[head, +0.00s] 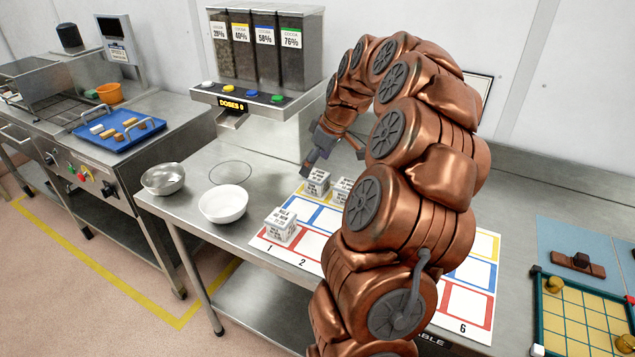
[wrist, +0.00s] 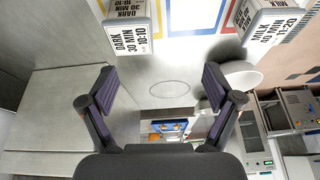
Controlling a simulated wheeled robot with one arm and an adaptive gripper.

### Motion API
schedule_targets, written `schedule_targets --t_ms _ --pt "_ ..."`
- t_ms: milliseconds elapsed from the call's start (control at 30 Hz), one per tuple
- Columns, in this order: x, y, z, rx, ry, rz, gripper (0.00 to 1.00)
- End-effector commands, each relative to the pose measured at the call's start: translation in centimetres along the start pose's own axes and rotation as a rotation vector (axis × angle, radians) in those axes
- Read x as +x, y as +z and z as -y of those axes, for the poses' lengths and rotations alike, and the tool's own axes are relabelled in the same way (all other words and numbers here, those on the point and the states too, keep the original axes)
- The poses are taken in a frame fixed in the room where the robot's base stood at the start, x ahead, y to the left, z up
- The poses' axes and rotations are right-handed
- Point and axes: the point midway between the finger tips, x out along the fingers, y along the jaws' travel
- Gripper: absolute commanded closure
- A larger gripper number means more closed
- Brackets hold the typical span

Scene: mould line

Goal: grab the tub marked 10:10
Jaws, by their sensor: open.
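The tub marked 10:10 (wrist: 131,37) is a pale block-shaped tub in the wrist view, upper left; its label reads DARK 30 MIN 10:10. More dark-labelled print sits above it at the frame edge; I cannot tell if that is its top or another tub. In the head view a white tub (head: 317,180), whose label is too small to read, stands on the grid mat just below my gripper (head: 334,162). In the wrist view my gripper (wrist: 158,80) is open and empty, its fingers over bare steel, with the 10:10 tub beyond the left fingertip.
A tub marked MILK 40 MIN 11:20 (wrist: 270,28) is at upper right. Another tub (head: 281,223) stands at the front left of the numbered mat (head: 305,252), one more (head: 343,188) beside my arm. A white bowl (head: 222,204), metal bowl (head: 162,179) and dispenser (head: 260,100) are nearby.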

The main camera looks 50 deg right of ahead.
Motion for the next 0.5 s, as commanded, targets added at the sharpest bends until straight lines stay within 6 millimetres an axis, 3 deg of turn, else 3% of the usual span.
schedule_targets --t_ms 33,167,500 --pt "0.1 0.6 -1.3 0.009 0.009 -0.004 0.1" --pt "0.3 1.5 -2.9 0.01 0.023 -0.009 0.1" --pt "2.7 1.5 -3.2 0.009 0.026 -0.011 0.1"
